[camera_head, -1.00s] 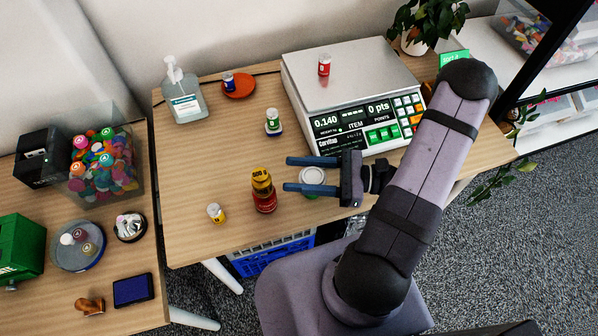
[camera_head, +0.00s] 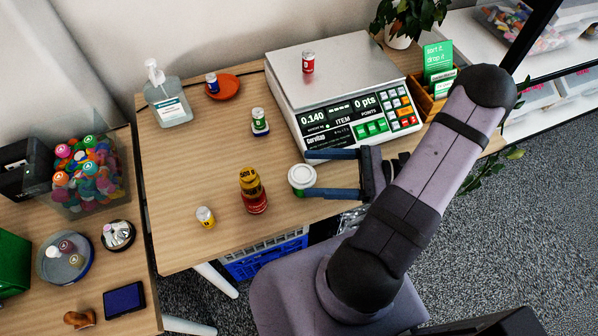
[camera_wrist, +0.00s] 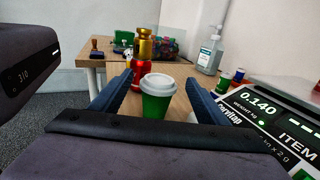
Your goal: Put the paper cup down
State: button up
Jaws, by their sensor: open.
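The paper cup (camera_head: 302,178) is green with a white lid and stands upright on the wooden table (camera_head: 180,245), in front of the scale. My gripper (camera_head: 310,173) is open, its two blue fingers pointing left, with the fingertips beside the cup. In the wrist view the cup (camera_wrist: 157,97) stands between the fingers, towards their far ends, with gaps on both sides. Its base is hidden in the wrist view.
The table's left middle is clear.

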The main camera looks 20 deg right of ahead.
jog(key=shift+b+v, duration=0.3)
jog(key=shift+v, duration=2.25)
jog(key=shift+a+r, duration=0.25)
jog(key=shift+r, duration=0.05)
jog(key=s+a+r+n+g+h+p, duration=0.5)
jog(key=a+n+g+h+p, duration=0.3)
jog(key=n+g, duration=0.3)
jog(key=w+r+n+t+h+p, duration=0.3)
jog(key=r+n+h, duration=0.3)
jog(key=n, duration=0.5)
jog(key=shift+w+a+n+t+h+p, duration=0.25)
jog(key=shift+a+t+h+p, duration=0.4)
jog(key=shift+h, duration=0.65)
jog(key=shift+d, duration=0.15)
